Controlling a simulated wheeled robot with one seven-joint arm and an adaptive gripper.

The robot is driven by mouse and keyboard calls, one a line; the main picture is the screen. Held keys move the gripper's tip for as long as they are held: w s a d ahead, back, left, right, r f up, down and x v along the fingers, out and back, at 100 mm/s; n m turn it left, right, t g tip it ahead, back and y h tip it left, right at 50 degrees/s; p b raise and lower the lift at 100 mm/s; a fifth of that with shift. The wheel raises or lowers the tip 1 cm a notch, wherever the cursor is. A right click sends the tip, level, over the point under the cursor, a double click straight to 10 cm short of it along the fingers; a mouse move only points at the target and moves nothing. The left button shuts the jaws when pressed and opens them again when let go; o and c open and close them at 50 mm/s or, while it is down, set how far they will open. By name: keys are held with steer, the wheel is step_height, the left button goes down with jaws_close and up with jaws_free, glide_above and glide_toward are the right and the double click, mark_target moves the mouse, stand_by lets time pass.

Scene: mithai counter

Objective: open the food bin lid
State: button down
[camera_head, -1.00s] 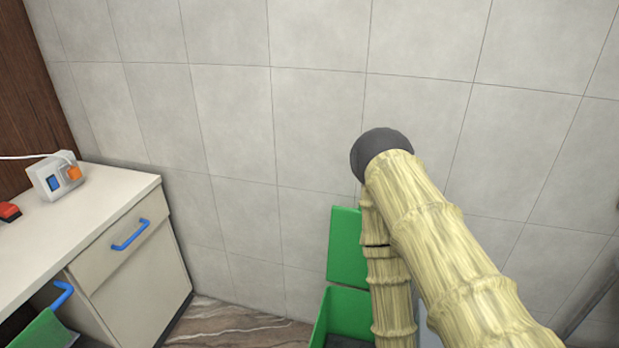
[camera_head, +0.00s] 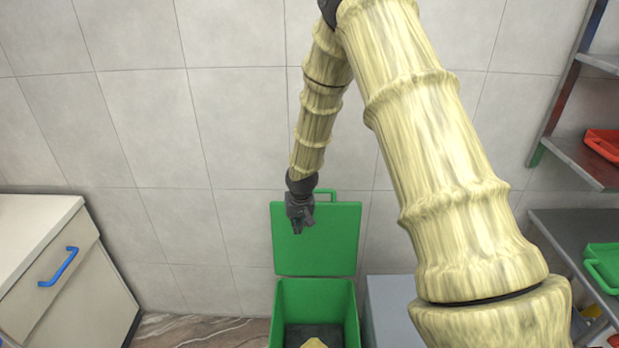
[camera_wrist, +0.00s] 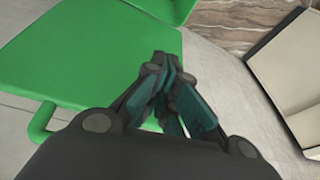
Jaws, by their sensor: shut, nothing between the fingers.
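The green food bin (camera_head: 352,314) stands on the floor against the tiled wall. Its green lid (camera_head: 335,247) is raised, standing upright at the back of the bin, with a handle loop at its top edge. The bin's inside is in view, dark with a yellowish lump in it. My gripper (camera_head: 300,226) is shut and empty, in front of the upper left part of the lid. In the wrist view the lid (camera_wrist: 90,60) fills the left side beyond the fingers of my gripper (camera_wrist: 168,75). I cannot tell whether the fingers touch the lid.
A white cabinet with a blue handle (camera_head: 58,267) stands at the left. A grey box (camera_head: 392,308) is right of the bin. A metal shelf (camera_head: 575,235) with red and green trays is at the right. Floor shows between cabinet and bin.

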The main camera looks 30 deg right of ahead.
steer(key=w+d+r+m+h, duration=0.1)
steer(key=w+d+r, duration=0.3)
steer(key=r, duration=0.4)
steer(key=w+d+r+m+h, duration=0.1)
steer(key=w+d+r, duration=0.35)
steer(key=r, duration=0.35)
steer(key=p+x, duration=0.4)
steer(key=x, duration=0.6)
steer(key=shift+t, duration=0.4)
steer(key=shift+s+f, duration=0.1)
